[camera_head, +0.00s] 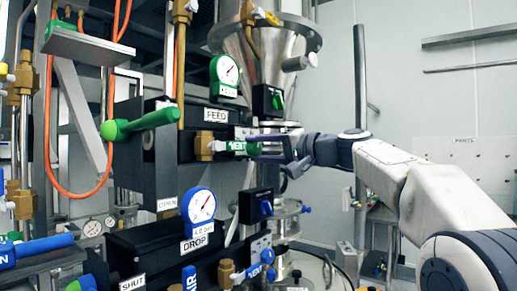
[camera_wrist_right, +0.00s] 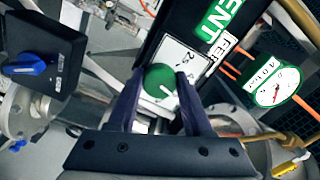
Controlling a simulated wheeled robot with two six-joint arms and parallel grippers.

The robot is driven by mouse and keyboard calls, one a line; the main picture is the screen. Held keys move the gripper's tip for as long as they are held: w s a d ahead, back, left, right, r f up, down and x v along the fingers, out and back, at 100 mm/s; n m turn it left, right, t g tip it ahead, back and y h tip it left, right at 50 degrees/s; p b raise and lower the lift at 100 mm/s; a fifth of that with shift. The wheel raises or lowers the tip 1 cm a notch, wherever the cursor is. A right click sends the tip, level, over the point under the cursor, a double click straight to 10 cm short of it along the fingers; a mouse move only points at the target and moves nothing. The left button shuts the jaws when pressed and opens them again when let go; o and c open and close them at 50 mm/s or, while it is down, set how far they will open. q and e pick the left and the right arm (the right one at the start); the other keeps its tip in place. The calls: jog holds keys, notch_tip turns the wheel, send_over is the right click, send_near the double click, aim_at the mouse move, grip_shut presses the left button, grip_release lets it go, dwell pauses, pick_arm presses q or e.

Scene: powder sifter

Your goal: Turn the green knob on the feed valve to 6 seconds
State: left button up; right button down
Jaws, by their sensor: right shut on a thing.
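The green feed valve knob (camera_wrist_right: 160,82) is round with a white pointer line and sits on a white dial plate (camera_wrist_right: 190,62). A digit like 2 shows on the plate; the other marks are partly hidden by the fingers. My right gripper (camera_wrist_right: 158,88) has its two dark purple fingers on either side of the knob, shut on it. In the head view the right gripper (camera_head: 268,148) reaches in from the right to the green knob (camera_head: 253,149) at the end of the FEED block (camera_head: 216,115). My left gripper is not in view.
A green-rimmed gauge (camera_head: 225,70) stands above the feed block and a blue-rimmed gauge (camera_head: 199,205) below it. A green lever (camera_head: 140,123) sticks out at left. A black box with a blue knob (camera_head: 265,208) is just below the gripper. Steel hopper (camera_head: 265,55) stands behind.

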jog(key=shift+m, duration=0.6)
jog(key=shift+c, duration=1.6)
grip_release()
jog(key=shift+d, duration=0.1)
